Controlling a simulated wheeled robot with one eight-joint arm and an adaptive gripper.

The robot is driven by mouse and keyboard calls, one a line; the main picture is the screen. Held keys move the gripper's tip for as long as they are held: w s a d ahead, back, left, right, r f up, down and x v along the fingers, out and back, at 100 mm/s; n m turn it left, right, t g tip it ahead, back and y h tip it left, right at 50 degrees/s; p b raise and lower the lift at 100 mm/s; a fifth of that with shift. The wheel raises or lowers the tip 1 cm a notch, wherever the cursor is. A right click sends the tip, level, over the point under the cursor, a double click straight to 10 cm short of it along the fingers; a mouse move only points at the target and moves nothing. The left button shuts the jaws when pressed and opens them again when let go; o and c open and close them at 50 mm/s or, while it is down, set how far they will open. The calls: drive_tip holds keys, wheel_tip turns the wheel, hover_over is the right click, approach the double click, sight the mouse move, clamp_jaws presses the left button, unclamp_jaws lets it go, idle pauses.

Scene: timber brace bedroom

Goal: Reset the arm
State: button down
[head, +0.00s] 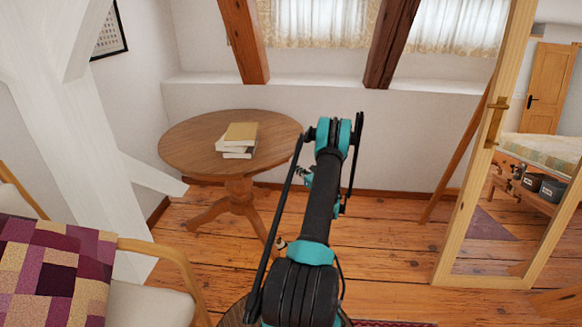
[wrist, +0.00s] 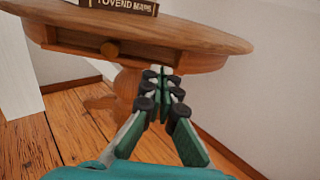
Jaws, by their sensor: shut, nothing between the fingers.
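My arm reaches forward over the floor in the head view, and its links hide most of my gripper there. In the wrist view my gripper (wrist: 163,72) is shut and empty, with its fingertips together. In that view it points toward the round wooden table (wrist: 200,40), in front of the table's rim and pedestal. The gripper appears apart from the table, though the exact gap is hard to tell.
The round table (head: 190,140) holds a small stack of books (head: 240,138). An armchair with a patchwork cushion (head: 55,265) stands at lower left. A wood-framed mirror (head: 500,130) leans at right. Bare floor (head: 390,240) lies between the table and the mirror.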

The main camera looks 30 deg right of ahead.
drive_tip(key=shift+s+d, duration=0.1)
drive_tip(key=shift+s, duration=0.45)
drive_tip(key=a+r+n+g+y, duration=0.1)
drive_tip(key=a+r+n+g, duration=0.1)
drive_tip(key=a+r+n, duration=0.5)
drive_tip(key=a+r+n+g+y, duration=0.1)
drive_tip(key=a+r+n+g, duration=0.2)
drive_tip(key=a, duration=0.7)
drive_tip(key=s+a+r+n+g, duration=0.2)
drive_tip(key=s+a+r+n, duration=0.15)
drive_tip(key=s+a, duration=0.2)
drive_tip(key=s+a+r+n+g, duration=0.1)
drive_tip(key=s+a+r+n, duration=0.1)
drive_tip(key=s+a+n, duration=0.35)
drive_tip(key=s+a+f+n+g+h, duration=0.1)
drive_tip(key=s+n, duration=0.4)
drive_tip(key=s, duration=0.6)
drive_tip(key=s+a+n+g+h, duration=0.2)
drive_tip(key=s+a+n+h, duration=0.1)
drive_tip(key=s, duration=0.8)
drive_tip(key=s+a+f+n+g+h, duration=0.1)
drive_tip(key=s+a+n, duration=0.4)
drive_tip(key=s, duration=0.6)
drive_tip(key=shift+a+f+n+g+h, duration=0.4)
drive_tip(key=shift+n+g, duration=0.3)
drive_tip(key=shift+n, duration=0.1)
